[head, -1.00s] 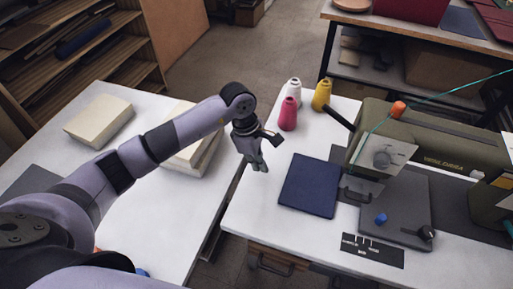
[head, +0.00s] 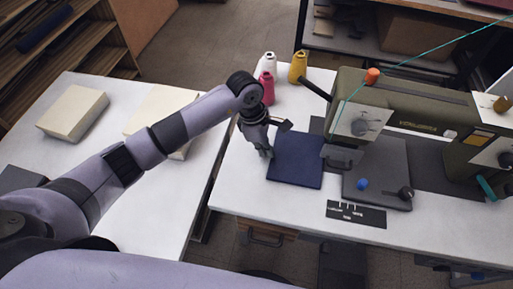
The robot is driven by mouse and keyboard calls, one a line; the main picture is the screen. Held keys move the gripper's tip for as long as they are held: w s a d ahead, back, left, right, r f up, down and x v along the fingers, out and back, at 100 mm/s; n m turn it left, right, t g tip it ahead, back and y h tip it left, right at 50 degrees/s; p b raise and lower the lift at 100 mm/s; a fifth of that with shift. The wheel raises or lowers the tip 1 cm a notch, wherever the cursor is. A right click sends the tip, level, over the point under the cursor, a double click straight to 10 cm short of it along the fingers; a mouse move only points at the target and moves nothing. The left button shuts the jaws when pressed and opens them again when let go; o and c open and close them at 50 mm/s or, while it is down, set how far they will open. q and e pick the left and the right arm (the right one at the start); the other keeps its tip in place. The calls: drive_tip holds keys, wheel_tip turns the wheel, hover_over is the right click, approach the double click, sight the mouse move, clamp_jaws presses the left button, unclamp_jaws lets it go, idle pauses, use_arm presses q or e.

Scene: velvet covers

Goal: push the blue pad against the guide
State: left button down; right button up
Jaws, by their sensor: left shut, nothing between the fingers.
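The dark blue square pad (head: 296,161) lies flat on the white table, left of the green sewing machine. My left gripper (head: 267,154) is shut and empty, pointing down at the pad's left edge; whether it touches the pad I cannot tell. A small grey metal bracket with a dark handle (head: 341,158), possibly the guide, is just right of the pad. The pad's right edge is close to it; contact cannot be told. My right gripper is not in view.
The sewing machine (head: 400,112) stands on a grey plate at the right. White, pink and yellow thread cones (head: 298,67) stand behind the pad. A black marked strip (head: 356,214) lies in front. A second table at left holds cream blocks (head: 72,113).

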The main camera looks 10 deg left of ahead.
sight(278, 156)
use_arm(q)
drive_tip(key=d, duration=0.1)
drive_tip(key=d+b, duration=0.1)
drive_tip(key=d, duration=0.1)
drive_tip(key=shift+f, duration=0.2)
drive_tip(key=shift+d+r, duration=0.1)
drive_tip(key=shift+d, duration=0.05)
